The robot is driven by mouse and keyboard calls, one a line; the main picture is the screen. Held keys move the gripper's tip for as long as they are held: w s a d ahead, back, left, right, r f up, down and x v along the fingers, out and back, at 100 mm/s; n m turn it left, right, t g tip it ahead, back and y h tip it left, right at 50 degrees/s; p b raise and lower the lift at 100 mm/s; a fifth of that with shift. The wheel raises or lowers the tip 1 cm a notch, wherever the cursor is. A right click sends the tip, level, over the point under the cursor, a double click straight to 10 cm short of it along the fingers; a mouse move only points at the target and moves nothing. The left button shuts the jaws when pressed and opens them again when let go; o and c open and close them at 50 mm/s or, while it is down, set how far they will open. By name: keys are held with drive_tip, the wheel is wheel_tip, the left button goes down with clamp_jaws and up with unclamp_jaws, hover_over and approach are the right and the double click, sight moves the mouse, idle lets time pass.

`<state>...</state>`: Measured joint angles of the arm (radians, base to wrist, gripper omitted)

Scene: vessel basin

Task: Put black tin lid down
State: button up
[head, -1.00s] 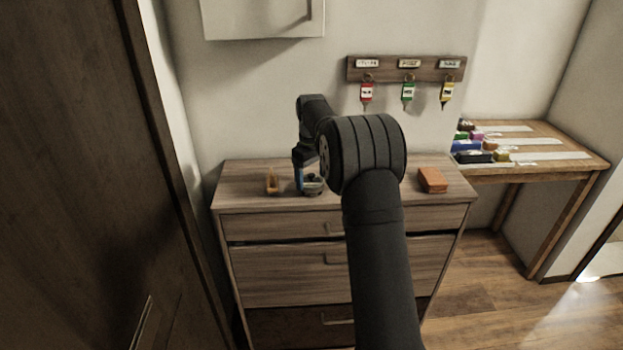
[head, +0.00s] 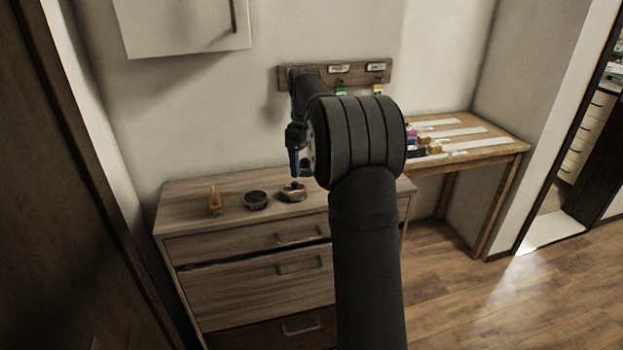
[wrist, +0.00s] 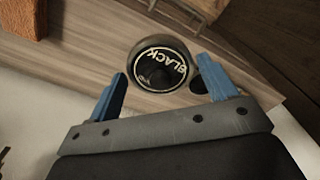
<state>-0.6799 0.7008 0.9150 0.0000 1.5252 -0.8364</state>
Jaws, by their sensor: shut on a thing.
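The black tin lid (wrist: 152,78), round and marked BLACK, is between the blue fingertips of my gripper (wrist: 160,72) in the wrist view. My gripper is shut on it. In the head view my gripper (head: 300,172) is above the dresser top, and the lid is hard to make out there. A small dark round container (head: 256,201) stands on the dresser, left of my gripper. A brownish round thing (head: 292,193) with something at its top stands just below my gripper. Part of a dark round thing shows beside the right finger in the wrist view.
A tan upright object (head: 214,200) stands at the left of the dresser top (head: 180,205). An orange block (wrist: 25,15) is at a corner of the wrist view. A key rack (head: 335,72) hangs behind. A side table (head: 470,145) with small coloured items stands right.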

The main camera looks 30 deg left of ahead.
drive_tip(key=w+d+f, duration=0.1)
drive_tip(key=w+d, duration=1)
drive_tip(key=d, duration=0.4)
drive_tip(key=shift+n, duration=0.3)
drive_tip(key=a+f, duration=0.2)
drive_tip(key=a, duration=0.1)
drive_tip(key=a+f, duration=0.2)
drive_tip(key=a, duration=0.2)
drive_tip(key=a+f, duration=0.3)
drive_tip(key=shift+w+a, duration=0.35)
drive_tip(key=shift+w, duration=0.05)
drive_tip(key=shift+f, duration=2.05)
drive_tip(key=shift+f, duration=0.2)
drive_tip(key=o, duration=0.9)
drive_tip(key=shift+o, duration=0.2)
drive_tip(key=shift+r, duration=0.15)
